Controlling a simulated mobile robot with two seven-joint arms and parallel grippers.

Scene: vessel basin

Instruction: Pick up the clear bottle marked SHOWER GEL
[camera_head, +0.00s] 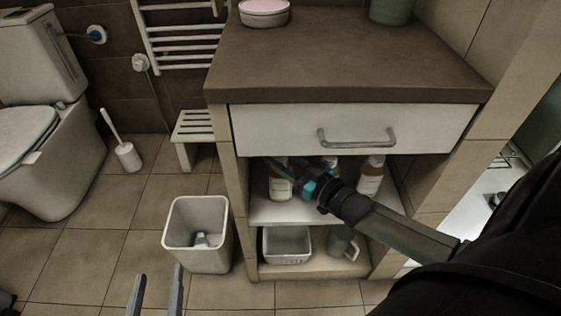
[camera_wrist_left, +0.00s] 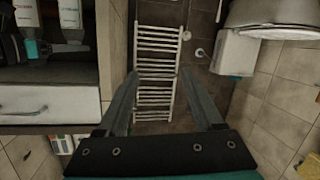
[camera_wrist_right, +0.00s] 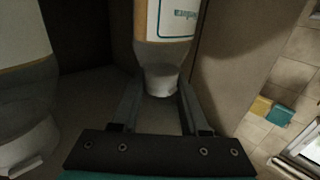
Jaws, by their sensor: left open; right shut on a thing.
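Several bottles with pale labels stand on the open shelf under the drawer. The left bottle (camera_head: 280,183) has my right gripper (camera_head: 297,177) at it, reaching in from the right. In the right wrist view the bottle (camera_wrist_right: 168,22) shows a white label with teal print, too cropped to read fully. My right gripper (camera_wrist_right: 160,84) is shut on its pale cap end. The right bottle (camera_head: 371,178) holds amber content; a middle bottle (camera_head: 331,164) is partly hidden by my arm. My left gripper (camera_head: 158,275) is open and empty, low over the floor.
The shelf's side walls and the white drawer (camera_head: 350,128) close in around my right gripper. Below stand a white basket (camera_head: 286,246) and a grey jug (camera_head: 342,243). A waste bin (camera_head: 198,262) stands left of the cabinet. The floor at left is mostly clear.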

